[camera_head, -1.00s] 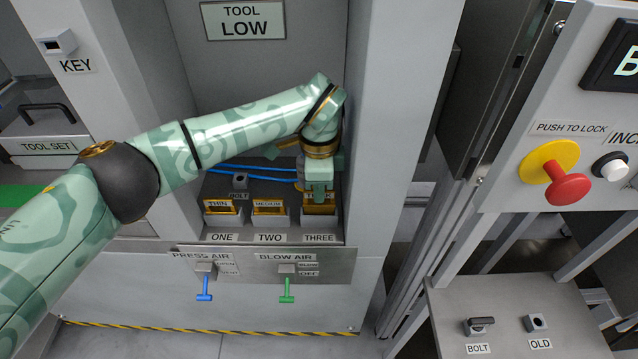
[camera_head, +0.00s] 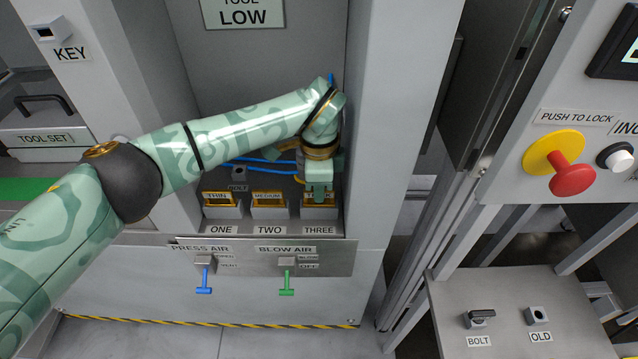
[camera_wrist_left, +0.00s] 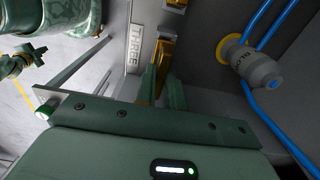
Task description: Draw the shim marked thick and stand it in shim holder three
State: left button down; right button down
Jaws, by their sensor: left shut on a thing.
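Holder three (camera_head: 319,213) is the rightmost of three grey blocks in the recess, above its "THREE" label (camera_head: 319,230). A gold shim (camera_head: 309,200) is at its top, mostly covered by my left gripper (camera_head: 319,193), so its marking cannot be read. The gripper points down and is shut on this shim. In the left wrist view the gold shim (camera_wrist_left: 151,82) shows between the fingers, close to the holder; whether it is fully seated is hidden. Holder one (camera_head: 222,212) has a shim marked thin (camera_head: 218,197). Holder two (camera_head: 269,212) has one marked medium (camera_head: 268,196).
Blue hoses (camera_head: 258,169) run behind the holders, near a grey cylindrical fitting (camera_wrist_left: 255,67). The right wall (camera_head: 375,140) of the recess is close to my gripper. Blue (camera_head: 204,280) and green (camera_head: 287,281) valve handles are below. An emergency button (camera_head: 572,178) is at right.

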pick_arm(q)
jog(key=c, duration=1.4)
grip_release()
jog(key=shift+f, duration=0.1)
notch_tip(320, 180, up, 16)
jog(key=p, duration=0.4)
jog(key=shift+r, duration=0.2)
